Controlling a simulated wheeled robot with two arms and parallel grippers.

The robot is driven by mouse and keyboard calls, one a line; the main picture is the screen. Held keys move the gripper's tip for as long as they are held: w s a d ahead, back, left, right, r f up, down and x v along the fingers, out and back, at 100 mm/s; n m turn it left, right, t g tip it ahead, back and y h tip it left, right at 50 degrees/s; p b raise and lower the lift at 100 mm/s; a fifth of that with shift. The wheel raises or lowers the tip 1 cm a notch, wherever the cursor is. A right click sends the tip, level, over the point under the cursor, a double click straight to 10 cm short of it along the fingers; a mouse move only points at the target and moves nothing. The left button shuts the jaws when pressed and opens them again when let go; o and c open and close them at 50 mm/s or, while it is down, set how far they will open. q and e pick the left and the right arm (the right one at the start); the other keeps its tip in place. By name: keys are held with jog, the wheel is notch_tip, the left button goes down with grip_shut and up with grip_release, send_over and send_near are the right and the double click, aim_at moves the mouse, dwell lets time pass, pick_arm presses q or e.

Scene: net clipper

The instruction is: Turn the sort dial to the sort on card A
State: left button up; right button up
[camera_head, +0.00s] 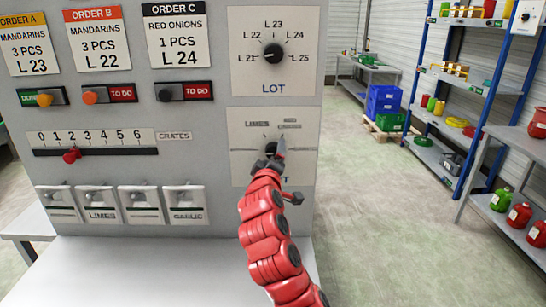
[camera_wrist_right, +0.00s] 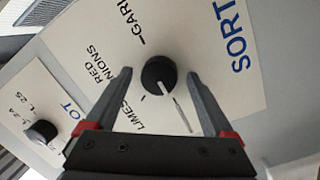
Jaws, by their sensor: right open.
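Card A (camera_head: 24,45) reads Order A, mandarins, 3 pcs, L 23. The sort dial (camera_wrist_right: 158,75) is a round black knob with a white pointer line on the white sort plate (camera_wrist_right: 225,25). In the wrist view the pointer points to the lower right, away from the garlic, red onions and limes labels; the label on that side is not readable. My right gripper (camera_wrist_right: 160,76) is open, one finger on each side of the dial; contact is unclear. In the head view my right gripper (camera_head: 275,157) covers most of this dial. My left gripper is not in view.
The lot dial (camera_head: 273,54) is just above, its pointer toward L 21. Cards B (camera_head: 98,40) and C (camera_head: 177,36), switches, a red crates slider (camera_head: 71,156) at about 2 and several covered switches (camera_head: 123,204) are left. Shelves (camera_head: 470,80) stand beyond clear floor.

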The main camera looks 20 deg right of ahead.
jog(key=b+v, duration=0.6)
jog(key=v, duration=1.1)
jog(key=shift+s, duration=0.2)
